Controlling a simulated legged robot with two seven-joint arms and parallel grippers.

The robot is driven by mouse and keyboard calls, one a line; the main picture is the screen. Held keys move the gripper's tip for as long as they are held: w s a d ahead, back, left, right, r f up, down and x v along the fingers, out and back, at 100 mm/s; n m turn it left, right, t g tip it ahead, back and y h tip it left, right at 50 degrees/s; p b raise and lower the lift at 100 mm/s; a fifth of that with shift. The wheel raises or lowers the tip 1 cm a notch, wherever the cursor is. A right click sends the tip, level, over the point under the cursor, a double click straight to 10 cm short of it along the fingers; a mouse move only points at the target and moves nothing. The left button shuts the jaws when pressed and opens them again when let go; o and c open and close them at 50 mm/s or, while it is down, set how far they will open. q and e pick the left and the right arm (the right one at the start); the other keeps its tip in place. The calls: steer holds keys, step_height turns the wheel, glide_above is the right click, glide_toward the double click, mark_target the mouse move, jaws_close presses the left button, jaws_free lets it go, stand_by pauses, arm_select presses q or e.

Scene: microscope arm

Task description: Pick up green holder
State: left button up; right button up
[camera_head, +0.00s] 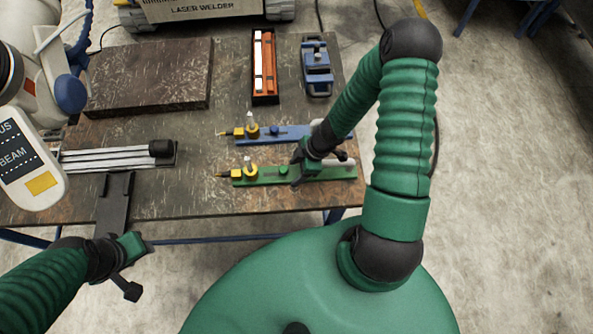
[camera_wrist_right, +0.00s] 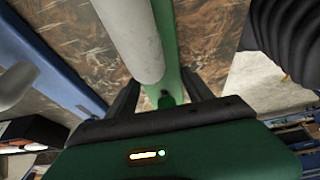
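The green holder (camera_head: 262,178) lies flat near the front of the table, with a yellow fitting at its left end and a pale cylinder at its right. My right gripper (camera_head: 300,168) is low over its right half. In the right wrist view, the green holder (camera_wrist_right: 168,30) runs between the two dark fingers (camera_wrist_right: 160,98), alongside the pale cylinder (camera_wrist_right: 132,40). The fingers are apart, with a gap visible on the left side; I cannot tell whether either touches. My left gripper (camera_head: 122,265) hangs in front of the table, away from the holder, its finger opening unclear.
A similar blue holder (camera_head: 283,134) lies just behind the green one. An orange tray (camera_head: 264,84), a blue vise-like device (camera_head: 317,68), a brown slab (camera_head: 150,76) and pale rods (camera_head: 115,158) are also on the table (camera_head: 195,200). A white machine arm (camera_head: 28,155) overhangs the left.

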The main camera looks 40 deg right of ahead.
jaws_close()
steer(key=shift+r, duration=0.15)
